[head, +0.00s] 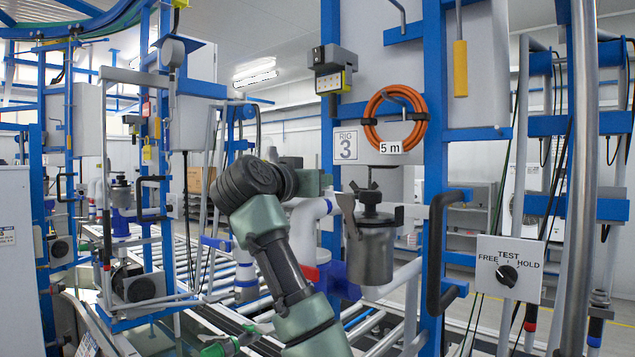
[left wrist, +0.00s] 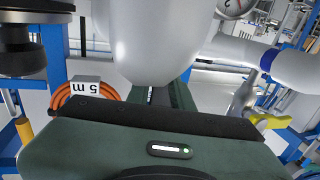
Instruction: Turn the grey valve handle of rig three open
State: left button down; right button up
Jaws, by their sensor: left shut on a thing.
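Rig three is marked by its number plate (head: 347,147). My left gripper (head: 322,184) is at the rig, left of the metal filter pot (head: 371,245) and beside a pale pipe elbow (head: 307,216). In the left wrist view its dark fingers (left wrist: 163,96) reach forward against a large, smooth, light grey shape (left wrist: 150,40). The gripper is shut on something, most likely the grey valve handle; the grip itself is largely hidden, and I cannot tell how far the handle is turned. My right gripper is in neither view.
An orange hose coil (head: 395,118) hangs above the pot. A black bar handle (head: 440,250) and a FREE/TEST/HOLD switch box (head: 509,269) stand to the right. A gauge (left wrist: 235,7) shows close by in the left wrist view. Blue posts and pipes crowd the space.

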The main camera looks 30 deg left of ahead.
pick_arm(q)
jog(key=shift+d+n+y, duration=0.1)
jog(key=shift+n+y, duration=0.2)
jog(key=shift+y, duration=0.1)
jog(key=shift+d+n+g+y, duration=0.3)
jog(key=shift+n+y, duration=0.3)
jog(key=shift+y, duration=0.3)
jog(key=shift+a, duration=0.1)
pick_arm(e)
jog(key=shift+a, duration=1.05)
pick_arm(q)
jog(key=c, duration=1.2)
grip_release()
jog(key=shift+c, duration=0.2)
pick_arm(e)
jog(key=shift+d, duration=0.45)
